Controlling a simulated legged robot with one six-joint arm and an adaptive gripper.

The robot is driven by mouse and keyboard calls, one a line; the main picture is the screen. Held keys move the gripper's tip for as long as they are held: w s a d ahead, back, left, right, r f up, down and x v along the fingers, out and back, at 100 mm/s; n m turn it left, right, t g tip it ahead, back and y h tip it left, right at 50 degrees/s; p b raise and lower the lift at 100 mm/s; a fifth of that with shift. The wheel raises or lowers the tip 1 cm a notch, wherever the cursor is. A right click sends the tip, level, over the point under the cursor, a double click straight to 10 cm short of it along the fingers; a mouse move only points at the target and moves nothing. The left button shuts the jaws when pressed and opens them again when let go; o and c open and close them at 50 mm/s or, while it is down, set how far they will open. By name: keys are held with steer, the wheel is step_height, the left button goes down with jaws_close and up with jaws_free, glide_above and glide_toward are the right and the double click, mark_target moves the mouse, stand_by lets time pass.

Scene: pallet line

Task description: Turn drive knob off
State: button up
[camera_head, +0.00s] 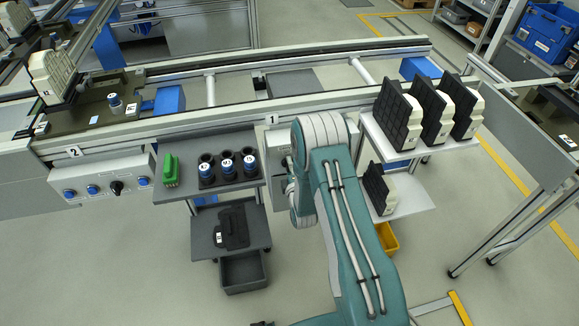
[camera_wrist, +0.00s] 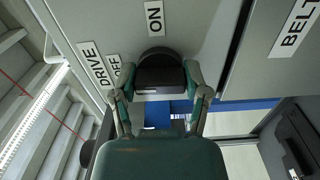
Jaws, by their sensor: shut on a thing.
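The drive knob (camera_wrist: 160,72) is a dark round knob with a raised grip bar, on a grey panel (camera_wrist: 200,25) in the wrist view. A DRIVE label (camera_wrist: 95,65) and a partly covered OFF label (camera_wrist: 115,66) are at its left, and an ON label (camera_wrist: 155,18) is just above it. My gripper (camera_wrist: 161,78) is closed on the knob, one finger on each side. The bar lies roughly crosswise in the picture; which label it points to I cannot tell. In the head view my arm hides the gripper and knob at the station 1 box (camera_head: 274,150).
A BELT label (camera_wrist: 296,28) is on the neighbouring panel at right. A station 2 panel (camera_head: 76,172) has blue buttons and a black knob. A grey shelf (camera_head: 238,180) with dark cups stands left of my arm, a white shelf (camera_head: 410,148) with black-and-cream parts at its right.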

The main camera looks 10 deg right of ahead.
steer(key=shift+s+a+f+n, duration=0.1)
steer(key=shift+a+f+n, duration=0.1)
steer(key=shift+n, duration=0.1)
steer(key=o, duration=1.2)
steer(key=shift+c, duration=0.2)
steer(key=shift+r, duration=0.1)
steer(key=s, duration=1.2)
steer(key=shift+w, duration=0.15)
